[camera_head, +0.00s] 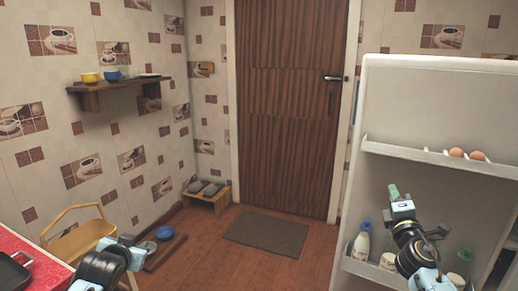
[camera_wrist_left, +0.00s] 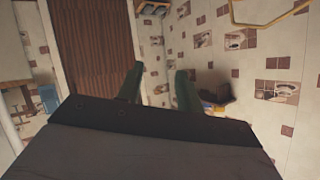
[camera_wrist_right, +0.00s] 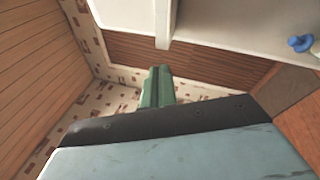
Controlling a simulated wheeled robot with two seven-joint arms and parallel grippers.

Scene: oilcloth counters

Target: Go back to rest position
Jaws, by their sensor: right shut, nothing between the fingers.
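My left gripper (camera_wrist_left: 158,85) shows two green fingers standing apart with nothing between them in the left wrist view. In the head view my left arm comes in at the lower left, beside the red counter, and its fingers are not clearly seen. My right gripper (camera_wrist_right: 157,86) has its green fingers together and empty in the right wrist view. In the head view the right gripper (camera_head: 393,191) points up in front of the white fridge door's shelves, to the right of a bottle.
The white fridge door (camera_head: 440,85) stands at the right, with eggs (camera_head: 467,154) and a bottle (camera_head: 361,243) on its shelves.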

